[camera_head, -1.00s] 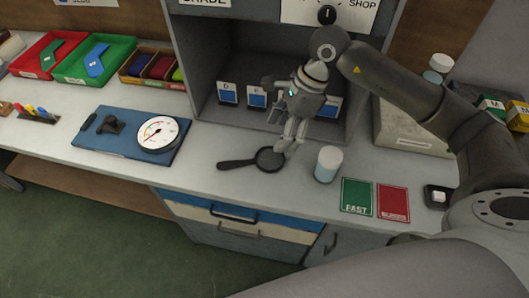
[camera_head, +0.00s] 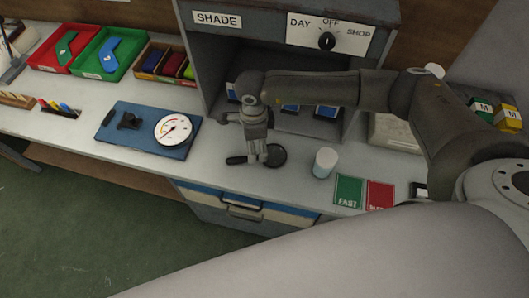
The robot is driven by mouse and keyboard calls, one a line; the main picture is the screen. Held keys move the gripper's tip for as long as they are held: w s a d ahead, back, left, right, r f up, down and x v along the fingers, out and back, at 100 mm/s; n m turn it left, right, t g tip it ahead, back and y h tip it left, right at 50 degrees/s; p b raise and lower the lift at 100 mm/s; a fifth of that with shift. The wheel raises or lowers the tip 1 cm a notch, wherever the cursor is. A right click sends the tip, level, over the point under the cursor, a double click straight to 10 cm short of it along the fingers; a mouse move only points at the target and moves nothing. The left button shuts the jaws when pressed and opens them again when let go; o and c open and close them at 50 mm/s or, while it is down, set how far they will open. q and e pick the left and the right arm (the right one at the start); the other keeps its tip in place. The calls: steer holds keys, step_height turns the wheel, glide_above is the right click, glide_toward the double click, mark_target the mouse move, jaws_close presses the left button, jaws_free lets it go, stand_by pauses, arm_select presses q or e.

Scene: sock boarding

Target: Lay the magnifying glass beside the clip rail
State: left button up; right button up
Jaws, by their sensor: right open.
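The black magnifying glass (camera_head: 276,156) lies flat on the grey bench in front of the shade box, with its lens to the right and its handle to the left. My right gripper (camera_head: 255,160) points down over the handle near the lens and hides part of it. It is open; I cannot tell whether its fingers touch the handle. A dark rail with coloured clips or pegs (camera_head: 60,109) lies at the left of the bench; it may be the clip rail. My left gripper is not in view.
A blue board (camera_head: 128,144) with a white dial (camera_head: 174,130) lies left of the magnifying glass. A white-capped jar (camera_head: 324,163) stands to its right, near a green card (camera_head: 349,191) and a red card (camera_head: 380,194). Red and green trays (camera_head: 127,65) stand at the back left.

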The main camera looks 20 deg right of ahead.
mark_target(257, 157)
steer(key=shift+f, duration=0.65)
steer(key=shift+a+f+p, duration=0.1)
steer(key=shift+f+p, duration=0.55)
step_height(257, 157, down, 3)
steer(key=shift+w+f+p, duration=0.1)
steer(key=shift+w+p, duration=0.05)
steer(key=shift+p, duration=0.4)
steer(key=shift+f, duration=0.4)
jaws_close()
